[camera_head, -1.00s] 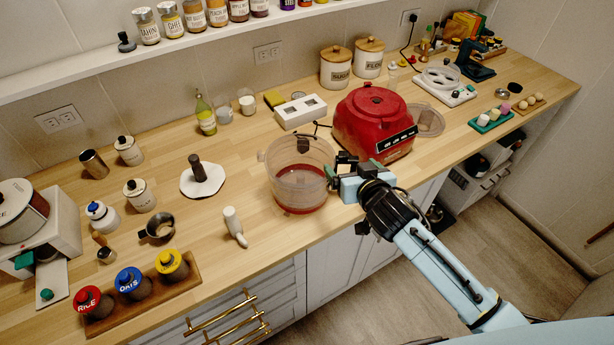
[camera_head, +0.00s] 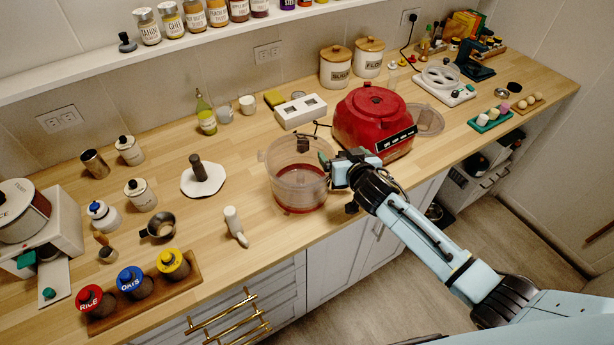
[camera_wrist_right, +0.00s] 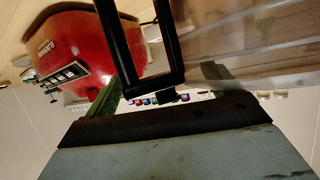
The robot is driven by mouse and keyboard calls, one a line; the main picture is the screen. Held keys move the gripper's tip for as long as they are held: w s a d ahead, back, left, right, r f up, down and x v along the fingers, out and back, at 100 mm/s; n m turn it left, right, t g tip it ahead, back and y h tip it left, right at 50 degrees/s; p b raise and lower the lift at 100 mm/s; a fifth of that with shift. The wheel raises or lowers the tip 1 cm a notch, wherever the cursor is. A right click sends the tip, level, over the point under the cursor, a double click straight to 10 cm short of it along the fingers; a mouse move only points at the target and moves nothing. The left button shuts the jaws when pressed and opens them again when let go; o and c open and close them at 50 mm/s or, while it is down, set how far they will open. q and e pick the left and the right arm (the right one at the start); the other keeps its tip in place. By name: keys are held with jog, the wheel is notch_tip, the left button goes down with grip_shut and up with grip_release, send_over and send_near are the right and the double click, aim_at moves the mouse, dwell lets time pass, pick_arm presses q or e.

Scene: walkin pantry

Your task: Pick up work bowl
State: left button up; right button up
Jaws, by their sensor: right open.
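The work bowl (camera_head: 299,188) is a clear round bowl with a reddish bottom, upright on the wooden counter left of the red food processor base (camera_head: 372,122). In the right wrist view its clear wall (camera_wrist_right: 245,45) fills the upper right, and a black loop handle (camera_wrist_right: 165,50) stands in front. My right gripper (camera_head: 329,168) is at the bowl's right side. In the wrist view the green fingers of the gripper (camera_wrist_right: 165,88) are open, one on each side of the handle's lower part. Whether they touch it cannot be told. My left gripper is not in view.
A small white-handled tool (camera_head: 234,226) lies left of the bowl, and a white board with a dark-handled tool (camera_head: 199,170) lies farther left. A white device (camera_head: 300,111) is behind the bowl. The counter's front edge is close to the bowl.

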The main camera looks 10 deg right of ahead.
jog(key=shift+s+f, duration=0.1)
jog(key=shift+f, duration=0.05)
grip_shut()
dwell(0.4)
